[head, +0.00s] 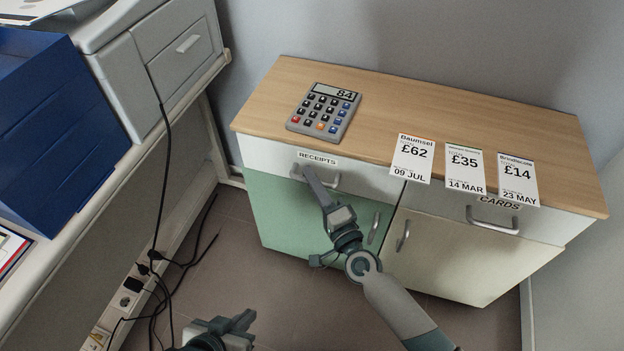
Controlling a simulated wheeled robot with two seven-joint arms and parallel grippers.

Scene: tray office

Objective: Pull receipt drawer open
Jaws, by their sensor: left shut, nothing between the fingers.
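The receipts drawer (262,160) is the white front at the upper left of the cabinet, labelled RECEIPTS (317,158). It looks flush under the wooden top. Its grey handle (334,182) is partly hidden by my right gripper (308,172), whose fingers lie across the handle's middle. The fingers overlap in this view, so I cannot tell whether they are closed around the handle. My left gripper (243,320) is at the bottom edge, low over the floor and well away from the drawer. It is shut and empty.
The cards drawer (450,213) is at right, with cabinet doors (287,215) below. A desk with a blue tray (60,120) and hanging cables (165,170) is at left.

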